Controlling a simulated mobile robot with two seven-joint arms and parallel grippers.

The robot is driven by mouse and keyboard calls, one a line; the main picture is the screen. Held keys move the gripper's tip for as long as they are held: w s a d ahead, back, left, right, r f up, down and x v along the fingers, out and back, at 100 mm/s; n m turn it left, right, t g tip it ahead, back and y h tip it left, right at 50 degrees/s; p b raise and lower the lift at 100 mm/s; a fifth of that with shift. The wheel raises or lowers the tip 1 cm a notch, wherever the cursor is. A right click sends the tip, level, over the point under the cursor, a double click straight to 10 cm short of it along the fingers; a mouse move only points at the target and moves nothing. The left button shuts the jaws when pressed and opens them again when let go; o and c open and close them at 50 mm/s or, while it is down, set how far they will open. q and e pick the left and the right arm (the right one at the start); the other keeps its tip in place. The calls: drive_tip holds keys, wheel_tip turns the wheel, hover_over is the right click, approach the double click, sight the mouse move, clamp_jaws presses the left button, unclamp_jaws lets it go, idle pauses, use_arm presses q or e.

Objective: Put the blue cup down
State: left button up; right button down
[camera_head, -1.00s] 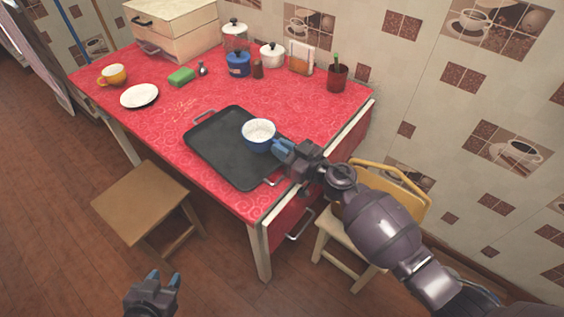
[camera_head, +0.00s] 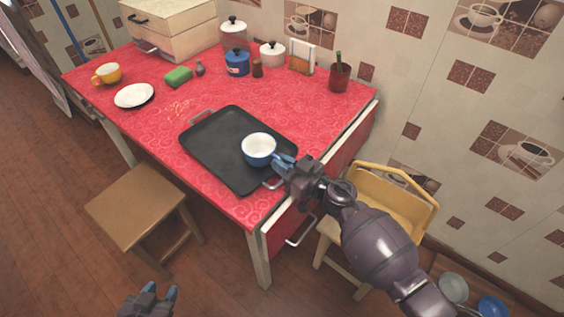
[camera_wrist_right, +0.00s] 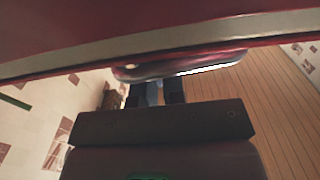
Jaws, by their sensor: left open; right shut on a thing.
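The blue cup (camera_head: 258,152), white inside, appears upright over the near right part of the black tray (camera_head: 215,150) on the red table. I cannot tell whether its base touches the tray. My right gripper (camera_head: 283,162) is shut on the cup at its right side, near the tray's right handle. My left gripper (camera_head: 158,294) is open and empty, low over the floor, away from the table.
Canisters, a napkin holder (camera_head: 301,57) and a red pot (camera_head: 339,77) line the back. A stool (camera_head: 140,205) and a yellow chair (camera_head: 395,205) stand beside the table.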

drive_tip(key=shift+f, duration=0.2)
drive_tip(key=c, duration=1.2)
unclamp_jaws()
drive_tip(key=shift+r, duration=0.35)
drive_tip(key=shift+s+d+r, duration=0.1)
drive_tip(key=shift+s+d, duration=0.1)
drive_tip(key=shift+d, duration=0.1)
drive_tip(key=p+v, duration=0.2)
drive_tip(key=v, duration=0.9)
